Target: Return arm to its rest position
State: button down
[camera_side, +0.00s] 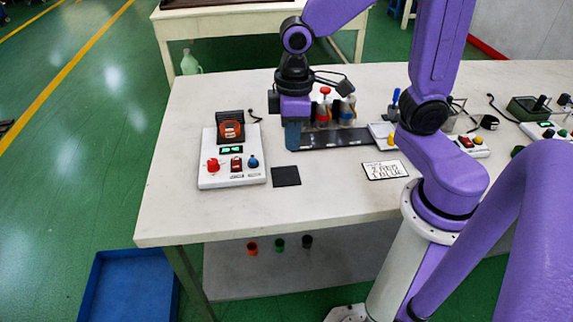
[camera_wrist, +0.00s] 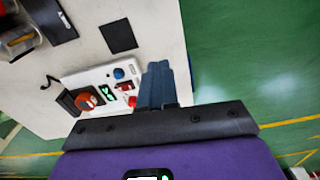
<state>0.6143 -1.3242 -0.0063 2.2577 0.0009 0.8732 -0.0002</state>
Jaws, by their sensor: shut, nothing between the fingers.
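My purple arm reaches over the white table (camera_side: 160,205), and my gripper (camera_side: 292,138) points down above it, left of the table's middle. In the wrist view my gripper's blue-grey fingers (camera_wrist: 158,72) are together with nothing between them. A white box (camera_side: 209,181) with a red knob, a red button, a blue knob and a green display stands left of the gripper. An orange item (camera_side: 231,130) sits in the dark holder at its back.
Containers (camera_side: 322,112), one red-topped, stand at a dark strip (camera_side: 335,139) right of the gripper. A black square (camera_side: 286,176) and a handwritten card (camera_side: 385,170) lie in front. More control boxes are at the right. Small cups (camera_side: 279,244) stand on the lower shelf; a blue bin (camera_side: 125,285) is on the floor.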

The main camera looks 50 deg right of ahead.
jog(key=s+d+n, duration=0.3)
jog(key=s+n, duration=0.1)
jog(key=s, duration=1)
jog(key=shift+d+r, duration=0.25)
jog(key=shift+r, duration=0.1)
